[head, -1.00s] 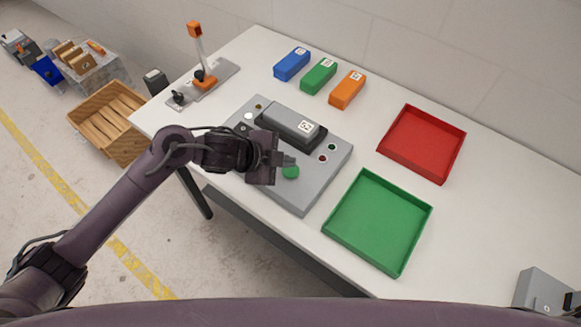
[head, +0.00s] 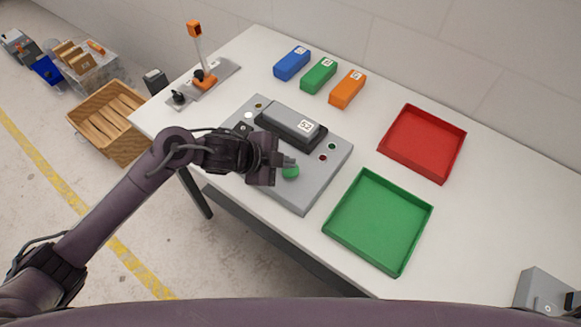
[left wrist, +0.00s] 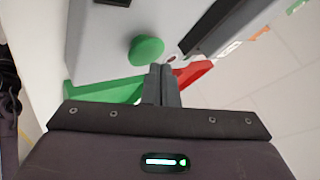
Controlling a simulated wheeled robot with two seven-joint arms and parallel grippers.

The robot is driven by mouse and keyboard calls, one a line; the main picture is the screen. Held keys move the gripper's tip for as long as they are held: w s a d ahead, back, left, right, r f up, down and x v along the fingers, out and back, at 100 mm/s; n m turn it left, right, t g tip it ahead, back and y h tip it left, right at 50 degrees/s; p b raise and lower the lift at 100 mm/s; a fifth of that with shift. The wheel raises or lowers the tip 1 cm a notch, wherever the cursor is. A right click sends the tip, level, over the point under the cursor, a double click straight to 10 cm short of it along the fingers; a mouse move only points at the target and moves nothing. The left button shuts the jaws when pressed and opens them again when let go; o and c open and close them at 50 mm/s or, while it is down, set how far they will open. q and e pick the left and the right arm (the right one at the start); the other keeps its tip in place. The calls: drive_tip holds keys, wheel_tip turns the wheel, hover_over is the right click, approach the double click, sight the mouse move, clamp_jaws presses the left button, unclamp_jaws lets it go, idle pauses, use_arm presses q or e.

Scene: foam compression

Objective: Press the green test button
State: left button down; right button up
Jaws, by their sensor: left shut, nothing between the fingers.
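The green test button (head: 290,173) is a round dome on the near part of the grey test machine (head: 310,197). It also shows in the left wrist view (left wrist: 146,50), just beyond and left of the fingertips. My left gripper (head: 289,161) is shut and empty, with its fingertips right at the button's far edge in the head view. In the left wrist view the closed fingers (left wrist: 161,70) appear close to the button; I cannot tell whether they touch it. My right gripper is not in view.
Blue (head: 291,64), green (head: 318,76) and orange (head: 347,89) blocks stand behind. A red tray (head: 421,146) and a green tray (head: 377,222) lie to the right. An orange-handled lever fixture (head: 198,58) stands at back left.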

sight(286, 170)
use_arm(q)
drive_tip(key=shift+f+b, duration=0.3)
drive_tip(key=shift+f, duration=0.35)
idle(0.6)
drive_tip(key=shift+r, duration=0.1)
drive_tip(key=shift+r+p, duration=0.85)
drive_tip(key=shift+p, duration=0.1)
drive_tip(key=shift+r, duration=0.1)
wheel_tip(286, 170, up, 5)
drive_tip(key=p, duration=0.5)
idle(0.6)
